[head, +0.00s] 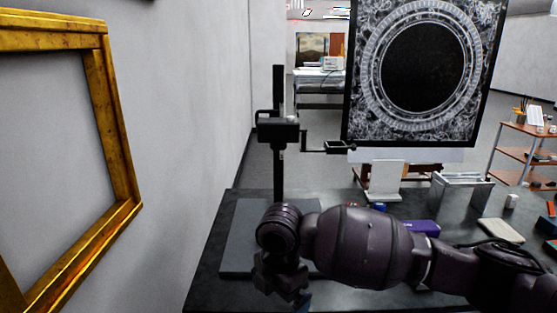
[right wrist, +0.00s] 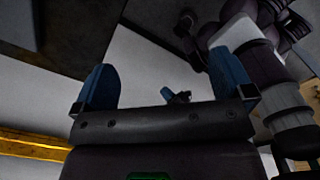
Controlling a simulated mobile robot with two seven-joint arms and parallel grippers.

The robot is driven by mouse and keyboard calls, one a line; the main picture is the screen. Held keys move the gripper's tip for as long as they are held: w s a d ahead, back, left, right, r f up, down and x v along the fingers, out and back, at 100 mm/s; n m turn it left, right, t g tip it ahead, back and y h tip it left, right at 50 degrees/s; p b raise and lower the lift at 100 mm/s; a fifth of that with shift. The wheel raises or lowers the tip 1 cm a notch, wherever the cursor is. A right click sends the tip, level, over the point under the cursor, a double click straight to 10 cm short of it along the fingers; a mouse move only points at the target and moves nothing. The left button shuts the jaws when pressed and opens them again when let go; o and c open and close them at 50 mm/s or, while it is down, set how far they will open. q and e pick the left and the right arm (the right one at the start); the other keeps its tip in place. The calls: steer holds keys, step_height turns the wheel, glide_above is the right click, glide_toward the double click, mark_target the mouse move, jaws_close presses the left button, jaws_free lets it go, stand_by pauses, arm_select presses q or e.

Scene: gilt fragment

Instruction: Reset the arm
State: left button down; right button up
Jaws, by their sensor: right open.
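My right arm reaches in from the right across the dark table in the head view. Its wrist is bent down at the front left of the table, and the right gripper (head: 283,283) hangs at the lower edge of the picture, partly hidden. In the right wrist view the two blue fingers of the right gripper (right wrist: 165,80) stand wide apart with nothing held between them. A small dark and blue shape (right wrist: 178,96) shows beyond the fingers; I cannot tell what it is. My left gripper is not in view.
A gilt frame (head: 122,125) hangs on the left wall. The dark table (head: 222,240) carries a black stand (head: 278,132), a purple box (head: 423,227), a pale block (head: 500,231) and a grey holder (head: 460,190). A large ornate panel (head: 357,130) stands behind. A shelf cart (head: 510,155) is at right.

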steer(key=w+a+r+m+t+y, duration=0.7)
steer(key=a+r+m+y, duration=0.1)
steer(key=a+r+y, duration=0.1)
steer(key=s+d+f+m+t+h, duration=0.2)
steer(key=d+f+m+t, duration=0.2)
steer(key=d+f+m, duration=0.5)
steer(key=s+d+f+m+t+h, duration=0.1)
steer(key=s+d+f+m+t, duration=0.3)
steer(key=d, duration=0.9)
steer(key=s+d+f+m+g+h, duration=0.2)
steer(key=s+d+f+h, duration=0.1)
steer(key=s+d+f, duration=0.4)
steer(key=s+d+f+m+g+h, duration=0.1)
steer(key=s+d+f+m+h, duration=0.1)
steer(key=s+d+f, duration=0.5)
steer(key=s+f+h, duration=0.1)
steer(key=s+f, duration=0.4)
steer(key=s, duration=0.3)
steer(key=shift+s+d+f+m+g, duration=0.2)
steer(key=shift+f+m+g, duration=0.1)
steer(key=shift+m+g, duration=0.1)
